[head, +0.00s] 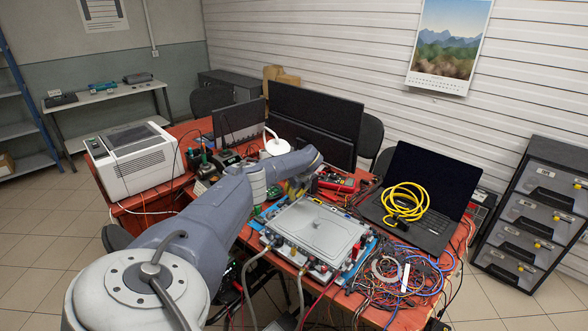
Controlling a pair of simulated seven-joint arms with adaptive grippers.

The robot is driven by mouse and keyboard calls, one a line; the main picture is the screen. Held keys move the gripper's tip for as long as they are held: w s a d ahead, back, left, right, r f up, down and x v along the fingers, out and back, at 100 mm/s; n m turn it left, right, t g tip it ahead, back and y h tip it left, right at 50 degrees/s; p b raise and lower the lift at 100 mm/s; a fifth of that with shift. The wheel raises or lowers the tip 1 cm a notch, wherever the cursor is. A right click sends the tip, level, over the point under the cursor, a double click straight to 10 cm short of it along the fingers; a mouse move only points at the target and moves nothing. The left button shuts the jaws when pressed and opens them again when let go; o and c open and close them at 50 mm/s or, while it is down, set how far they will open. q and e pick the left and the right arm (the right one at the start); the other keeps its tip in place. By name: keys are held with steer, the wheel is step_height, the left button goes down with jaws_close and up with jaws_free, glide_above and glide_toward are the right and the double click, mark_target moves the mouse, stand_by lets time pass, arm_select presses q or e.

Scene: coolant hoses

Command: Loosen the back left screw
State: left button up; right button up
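A grey metal unit with a flat ribbed lid (318,228) lies on the table, with fittings and hoses along its front side. My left arm reaches in from the lower left. My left gripper (297,188) is at the back left corner of the unit, pointing down. It is small here and partly hidden by its own wrist, so I cannot tell whether its fingers are open or shut. The back left screw is too small or hidden behind the gripper to make out. My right gripper is not in view.
An open laptop (432,195) with a coiled yellow cable (404,203) stands right of the unit. Tangled wires (405,280) cover the front right of the table. Monitors (316,117) stand behind, and a white printer-like box (135,160) is at the left.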

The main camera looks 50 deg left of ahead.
arm_select(q)
steer(key=o, duration=0.7)
steer(key=shift+o, duration=0.2)
steer(key=v, duration=1.2)
steer(key=shift+w+d, duration=0.1)
